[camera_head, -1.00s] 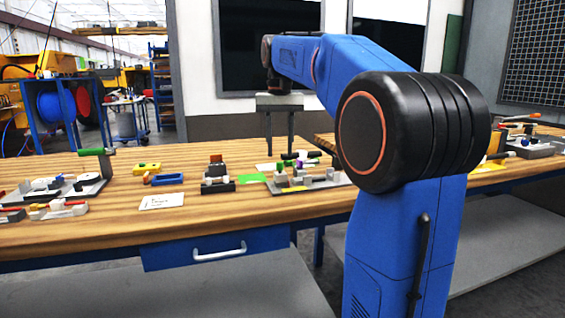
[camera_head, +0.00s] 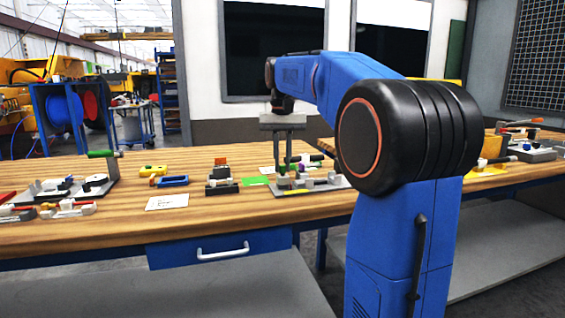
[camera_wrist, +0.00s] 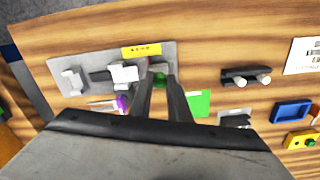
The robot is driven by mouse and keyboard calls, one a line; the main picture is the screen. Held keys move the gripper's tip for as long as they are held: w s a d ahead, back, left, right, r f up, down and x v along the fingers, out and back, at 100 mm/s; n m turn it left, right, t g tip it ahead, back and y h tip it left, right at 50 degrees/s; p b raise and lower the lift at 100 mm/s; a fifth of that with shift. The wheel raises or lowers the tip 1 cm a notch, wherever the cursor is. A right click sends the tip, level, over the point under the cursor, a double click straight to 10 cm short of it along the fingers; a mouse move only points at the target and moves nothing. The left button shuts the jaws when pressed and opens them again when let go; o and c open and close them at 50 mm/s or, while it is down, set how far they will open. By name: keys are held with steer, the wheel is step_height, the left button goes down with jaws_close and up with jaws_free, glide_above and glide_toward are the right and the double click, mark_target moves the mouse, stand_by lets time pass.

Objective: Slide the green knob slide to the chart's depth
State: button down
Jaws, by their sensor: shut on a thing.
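A grey fixture plate (camera_wrist: 88,61) lies on the wooden bench and carries several small blocks and a yellow label strip. It also shows in the head view, under my gripper. The green knob (camera_wrist: 160,83) is between my fingertips in the wrist view, partly hidden by the fingers. My gripper (camera_wrist: 160,78) is shut on it, pointing down; the gripper also shows in the head view (camera_head: 290,168). A purple knob (camera_wrist: 122,102) is beside it on the same fixture. A white card (camera_head: 167,202) lies on the bench; its writing is too small to read.
A green card (camera_wrist: 199,103) lies close to the fixture. A dark block with white knobs (camera_wrist: 245,77), a blue tray (camera_wrist: 291,112) and a yellow block (camera_wrist: 301,139) stand farther along. Bare wood lies between them.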

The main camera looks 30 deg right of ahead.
steer(key=shift+s+d, duration=0.2)
steer(key=shift+d, duration=0.4)
steer(key=shift+s+d, duration=0.15)
steer(key=shift+d, duration=0.45)
steer(key=c, duration=1.7)
jaws_free()
steer(key=shift+o, duration=0.2)
steer(key=shift+r, duration=0.1)
